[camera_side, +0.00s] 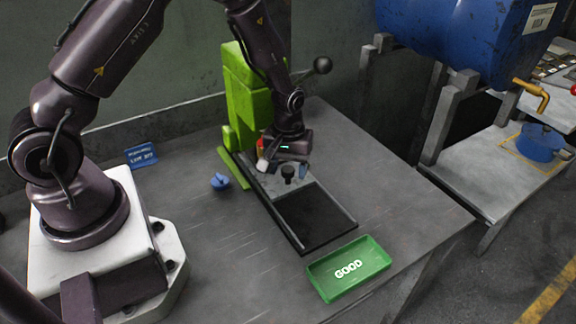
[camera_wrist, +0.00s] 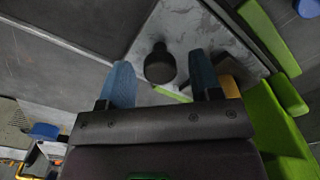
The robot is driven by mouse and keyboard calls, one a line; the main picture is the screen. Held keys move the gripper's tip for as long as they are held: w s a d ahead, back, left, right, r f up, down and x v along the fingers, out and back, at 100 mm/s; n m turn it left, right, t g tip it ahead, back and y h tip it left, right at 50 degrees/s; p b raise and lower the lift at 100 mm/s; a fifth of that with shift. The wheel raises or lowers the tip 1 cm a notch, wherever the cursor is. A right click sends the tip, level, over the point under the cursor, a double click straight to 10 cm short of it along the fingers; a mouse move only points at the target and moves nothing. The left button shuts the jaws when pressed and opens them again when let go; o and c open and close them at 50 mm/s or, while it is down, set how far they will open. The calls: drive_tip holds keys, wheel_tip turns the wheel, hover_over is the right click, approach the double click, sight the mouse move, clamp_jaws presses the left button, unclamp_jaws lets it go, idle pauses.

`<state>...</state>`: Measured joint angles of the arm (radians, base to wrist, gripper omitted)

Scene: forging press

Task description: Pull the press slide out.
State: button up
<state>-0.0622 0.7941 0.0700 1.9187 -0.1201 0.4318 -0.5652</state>
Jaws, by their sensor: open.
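The green press (camera_side: 246,98) stands at the back of the table. Its slide is a grey plate (camera_side: 308,192) with a black knob (camera_side: 288,173), lying between the rails of a dark track. The front part of the track (camera_side: 315,222) is bare. My gripper (camera_side: 284,166) is low over the slide, at the knob. In the wrist view, my gripper's two blue fingers (camera_wrist: 163,84) are apart, with the round black knob (camera_wrist: 160,64) between and slightly beyond their tips. I see gaps on both sides, so the fingers do not appear to touch it.
A green tray marked GOOD (camera_side: 349,268) sits at the table's front, close to the track's end. A small blue part (camera_side: 220,181) lies left of the press. A blue sign (camera_side: 141,155) is at the back left. A blue tank (camera_side: 460,35) stands at right, beyond the table.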

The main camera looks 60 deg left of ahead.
clamp_jaws()
drive_tip(key=d, duration=1.2)
drive_tip(key=shift+d, duration=0.35)
unclamp_jaws()
drive_tip(key=shift+r, duration=0.1)
wheel_tip(320, 180, up, 13)
